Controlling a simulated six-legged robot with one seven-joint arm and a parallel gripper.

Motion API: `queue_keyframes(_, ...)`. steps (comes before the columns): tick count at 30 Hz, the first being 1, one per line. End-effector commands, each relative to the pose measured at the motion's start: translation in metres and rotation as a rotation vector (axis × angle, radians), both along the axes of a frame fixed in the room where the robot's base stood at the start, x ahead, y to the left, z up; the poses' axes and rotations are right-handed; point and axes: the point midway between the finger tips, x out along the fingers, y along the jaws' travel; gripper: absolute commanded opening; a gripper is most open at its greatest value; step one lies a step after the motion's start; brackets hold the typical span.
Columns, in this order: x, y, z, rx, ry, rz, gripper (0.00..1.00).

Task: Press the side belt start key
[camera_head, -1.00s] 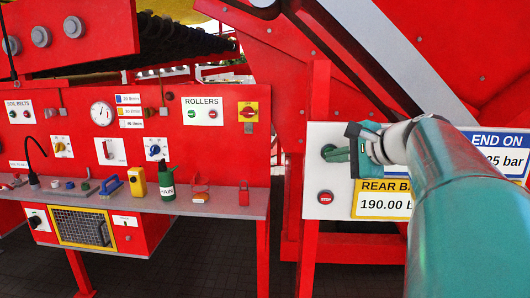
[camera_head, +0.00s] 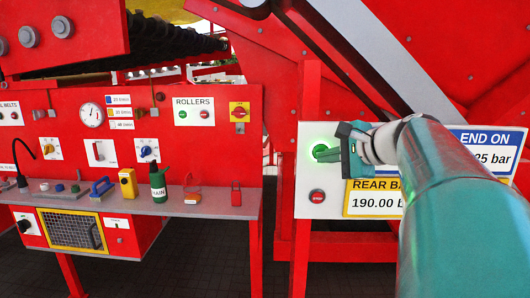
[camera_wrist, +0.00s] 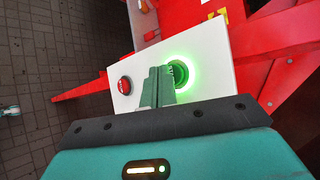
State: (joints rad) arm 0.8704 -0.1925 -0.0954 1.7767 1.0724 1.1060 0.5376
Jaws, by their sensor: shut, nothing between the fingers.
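The green start key (camera_head: 320,151) is on the white panel (camera_head: 306,180) at the right and glows green. It also glows in the wrist view (camera_wrist: 181,72), partly hidden by my fingers. My gripper (camera_head: 327,155) is shut and empty, with its fingertips at the key's face; they look to be touching it. In the wrist view, the fingers (camera_wrist: 158,78) stand together against the key's near side. The red stop key (camera_head: 317,196) sits below the green one on the same panel, apart from my fingers; it also shows in the wrist view (camera_wrist: 125,85).
Pressure signs (camera_head: 375,204) stand right of the key, partly behind my arm. A red control wall (camera_head: 215,150) with a ROLLERS panel (camera_head: 201,111) is at left. Its grey shelf (camera_head: 120,205) holds a yellow box, a green bottle and padlocks. A red post stands behind the panel.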

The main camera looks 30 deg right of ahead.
Motion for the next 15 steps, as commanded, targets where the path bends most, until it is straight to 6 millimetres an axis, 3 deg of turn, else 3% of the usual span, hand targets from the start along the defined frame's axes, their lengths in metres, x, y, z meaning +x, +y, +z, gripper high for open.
queue_keyframes(15, -0.0085, 0.0056, 0.0005, -0.001, -0.001, 0.0, 0.0)
